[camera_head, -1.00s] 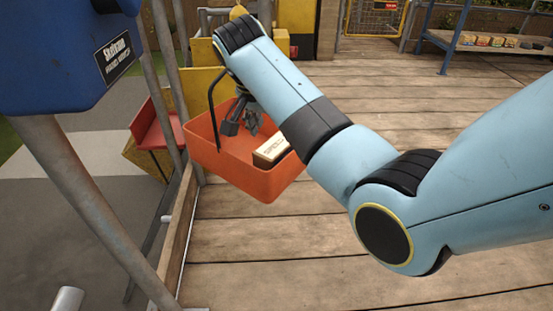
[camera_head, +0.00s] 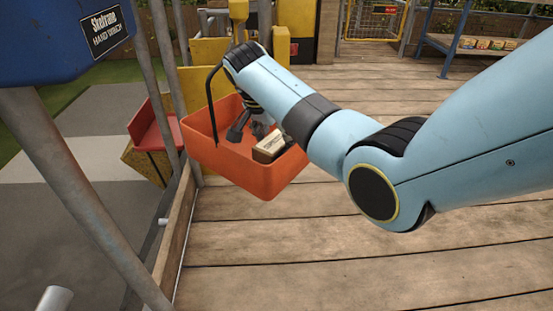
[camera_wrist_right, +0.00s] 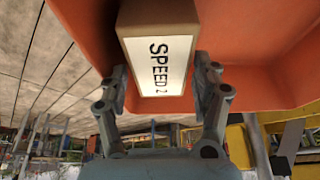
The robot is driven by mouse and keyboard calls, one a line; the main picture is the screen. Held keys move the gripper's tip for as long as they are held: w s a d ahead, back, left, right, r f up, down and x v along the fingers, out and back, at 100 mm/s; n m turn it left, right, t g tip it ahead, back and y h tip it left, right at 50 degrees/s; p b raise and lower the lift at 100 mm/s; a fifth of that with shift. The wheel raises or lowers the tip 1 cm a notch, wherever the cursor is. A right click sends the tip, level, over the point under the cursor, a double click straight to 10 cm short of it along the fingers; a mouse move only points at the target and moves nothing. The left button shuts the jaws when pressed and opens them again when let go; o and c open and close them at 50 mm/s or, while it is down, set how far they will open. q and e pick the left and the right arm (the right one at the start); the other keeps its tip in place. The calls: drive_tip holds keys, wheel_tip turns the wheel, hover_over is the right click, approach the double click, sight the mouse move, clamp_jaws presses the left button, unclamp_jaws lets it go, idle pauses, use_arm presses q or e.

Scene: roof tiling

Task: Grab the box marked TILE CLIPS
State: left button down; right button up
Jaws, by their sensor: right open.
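A small cardboard box with a pale label (camera_head: 268,148) sits in the orange tub (camera_head: 232,168). In the right wrist view the label on this box (camera_wrist_right: 160,55) begins with SPEED; the rest is not readable. No box legibly marked TILE CLIPS shows. My right gripper (camera_head: 250,128) is inside the tub, beside the box. In the wrist view its open fingers (camera_wrist_right: 161,85) stand on either side of the box's near end, and it does not hold the box. My left gripper is out of view.
The tub has a dark upright handle (camera_head: 211,105) near my right gripper. A blue-framed shelf (camera_head: 448,48) at the far right bears several small boxes (camera_head: 488,44) with unreadable labels. A blue hand winch (camera_head: 60,40) and grey poles stand at left. The plank floor is clear.

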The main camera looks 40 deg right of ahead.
drive_tip(key=shift+f, duration=0.2)
drive_tip(key=shift+c, duration=0.2)
drive_tip(key=c, duration=1.1)
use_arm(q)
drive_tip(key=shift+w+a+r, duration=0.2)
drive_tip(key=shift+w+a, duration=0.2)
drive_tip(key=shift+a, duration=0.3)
use_arm(e)
drive_tip(key=shift+w, duration=0.1)
clamp_jaws()
